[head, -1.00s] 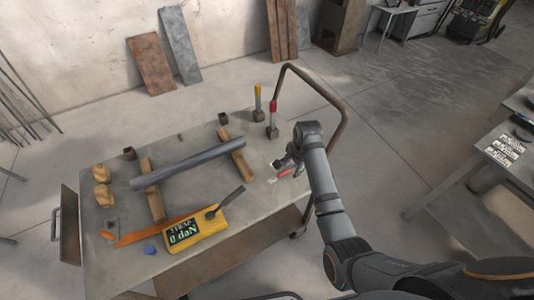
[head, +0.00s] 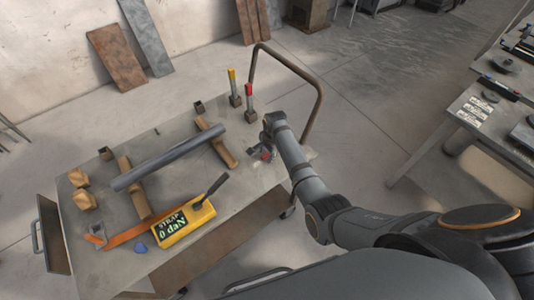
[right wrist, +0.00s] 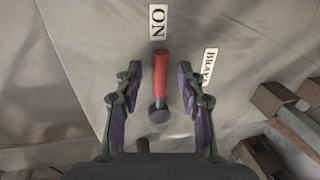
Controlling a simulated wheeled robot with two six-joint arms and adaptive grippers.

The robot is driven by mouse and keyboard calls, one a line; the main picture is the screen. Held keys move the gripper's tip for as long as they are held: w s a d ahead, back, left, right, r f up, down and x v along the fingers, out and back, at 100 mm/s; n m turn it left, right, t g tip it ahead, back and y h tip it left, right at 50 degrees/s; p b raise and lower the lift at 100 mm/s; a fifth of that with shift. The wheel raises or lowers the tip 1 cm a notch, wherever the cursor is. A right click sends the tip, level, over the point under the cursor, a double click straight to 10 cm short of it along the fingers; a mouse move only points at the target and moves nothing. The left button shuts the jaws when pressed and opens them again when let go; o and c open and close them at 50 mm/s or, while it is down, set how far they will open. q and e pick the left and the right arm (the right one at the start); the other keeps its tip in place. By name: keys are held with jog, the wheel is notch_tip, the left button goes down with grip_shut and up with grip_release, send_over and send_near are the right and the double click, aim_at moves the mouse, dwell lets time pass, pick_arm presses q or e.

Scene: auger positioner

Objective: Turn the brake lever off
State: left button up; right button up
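The brake lever (right wrist: 161,75) has a red handle and a dark round pivot. In the right wrist view it points up the picture toward an "ON" label (right wrist: 157,22). A "BRAKE" label (right wrist: 209,66) lies to its right. My right gripper (right wrist: 158,78) is open, with one finger on each side of the lever and a visible gap on both sides. In the head view my right gripper (head: 262,153) is low at the table's right end, and a bit of the red lever (head: 266,156) shows by it. My left gripper is not in view.
The cart table (head: 120,262) carries a grey pipe (head: 170,158) on wooden blocks and a yellow strap gauge (head: 183,223) reading 0 daN. Red-topped (head: 249,95) and yellow-topped (head: 233,80) posts stand near the curved cart handle (head: 313,105). A second table (head: 440,130) is at right.

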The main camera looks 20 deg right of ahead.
grip_shut()
dwell(0.3)
